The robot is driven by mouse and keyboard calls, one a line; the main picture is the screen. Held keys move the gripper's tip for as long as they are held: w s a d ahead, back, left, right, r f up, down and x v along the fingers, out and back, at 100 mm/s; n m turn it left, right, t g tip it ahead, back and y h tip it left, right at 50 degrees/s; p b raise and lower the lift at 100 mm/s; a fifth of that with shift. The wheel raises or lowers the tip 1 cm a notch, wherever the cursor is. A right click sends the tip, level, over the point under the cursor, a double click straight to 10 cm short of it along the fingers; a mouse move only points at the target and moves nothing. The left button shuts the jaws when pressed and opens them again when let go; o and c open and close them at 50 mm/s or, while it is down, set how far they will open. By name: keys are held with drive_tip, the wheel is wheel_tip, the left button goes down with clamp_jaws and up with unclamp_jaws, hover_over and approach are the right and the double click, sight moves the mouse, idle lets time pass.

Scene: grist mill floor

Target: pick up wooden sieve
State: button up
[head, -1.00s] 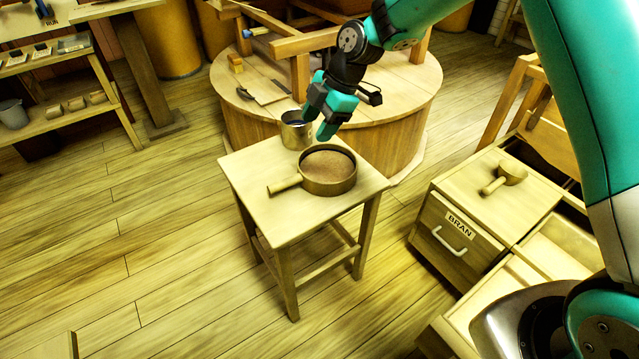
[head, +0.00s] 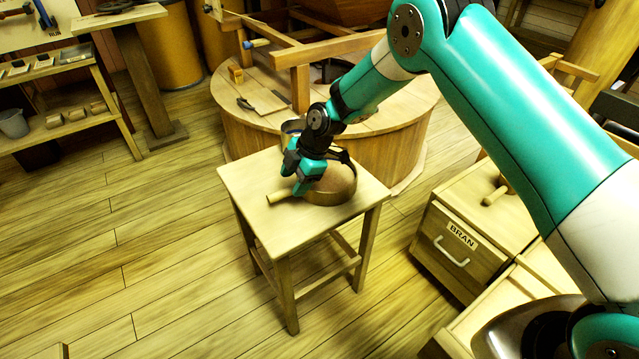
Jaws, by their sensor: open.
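The wooden sieve (head: 340,186) is a round brown frame with a tan mesh and a short handle (head: 275,198) pointing left. It rests on the small wooden stool (head: 282,233). My gripper (head: 294,186) is open, low over the left side of the sieve, where handle and rim meet. It hides that joint and part of the rim. I cannot tell whether the fingers touch the sieve or straddle the handle.
The round millstone casing (head: 385,150) is close behind. A BRAN drawer cabinet (head: 455,262) stands to the right. The floor (head: 150,240) to the left is clear.

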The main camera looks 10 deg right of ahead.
sight(290, 188)
drive_tip(key=x, duration=0.3)
drive_tip(key=shift+f, duration=0.35)
clamp_jaws()
drive_tip(key=shift+r, duration=0.2)
wheel_tip(290, 188, up, 20)
drive_tip(key=p, duration=0.1)
drive_tip(key=shift+f, duration=0.15)
